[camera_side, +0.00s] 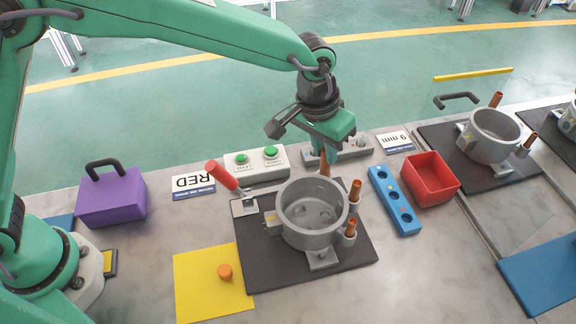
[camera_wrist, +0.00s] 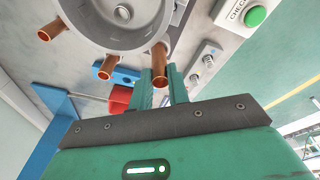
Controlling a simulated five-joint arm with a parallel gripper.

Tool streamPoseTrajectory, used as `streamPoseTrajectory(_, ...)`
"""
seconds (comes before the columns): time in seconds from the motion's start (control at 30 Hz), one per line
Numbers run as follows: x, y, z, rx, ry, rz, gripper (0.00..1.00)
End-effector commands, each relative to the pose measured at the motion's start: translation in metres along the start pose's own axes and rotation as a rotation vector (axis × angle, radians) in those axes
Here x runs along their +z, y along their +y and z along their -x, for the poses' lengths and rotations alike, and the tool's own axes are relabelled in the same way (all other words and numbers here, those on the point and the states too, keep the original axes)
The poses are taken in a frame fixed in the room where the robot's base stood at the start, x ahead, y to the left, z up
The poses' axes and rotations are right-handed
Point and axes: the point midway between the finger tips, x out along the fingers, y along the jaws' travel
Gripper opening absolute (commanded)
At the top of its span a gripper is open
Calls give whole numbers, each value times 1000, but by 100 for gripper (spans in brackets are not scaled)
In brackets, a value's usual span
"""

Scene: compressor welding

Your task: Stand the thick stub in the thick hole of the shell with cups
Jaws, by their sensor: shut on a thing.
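The shell with cups (camera_side: 290,222) is a grey open cylinder in a fixture on a dark plate. My gripper (camera_side: 325,152) is at its back rim, pointing down, shut on an upright copper stub (camera_side: 325,164). In the wrist view, my gripper's fingers (camera_wrist: 162,84) are around this stub (camera_wrist: 160,62), close beside the shell (camera_wrist: 98,30). I cannot tell whether its lower end is inside a hole. Two other copper stubs, one at the right (camera_side: 355,190) and one nearer the front (camera_side: 350,228), stand in cups on the shell's right side.
A red-handled clamp (camera_side: 222,176) stands left of the shell. A button box (camera_side: 256,164) and grey block (camera_side: 348,152) are behind. A blue holed rack (camera_side: 394,200) and red bin (camera_side: 430,180) are right. A yellow mat (camera_side: 205,290) with an orange peg lies front left.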

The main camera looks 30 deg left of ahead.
Motion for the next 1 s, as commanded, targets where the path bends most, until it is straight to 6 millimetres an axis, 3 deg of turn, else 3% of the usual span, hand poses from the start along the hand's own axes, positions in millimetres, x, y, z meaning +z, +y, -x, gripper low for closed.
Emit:
streamPoseTrajectory(0.93, 5, -2, -18, -2, -6, -1, 0)
streamPoseTrajectory(0.97, 5, -1, -17, -2, -6, -1, 23)
streamPoseTrajectory(1.0, 5, -1, -17, -2, -5, -1, 31)
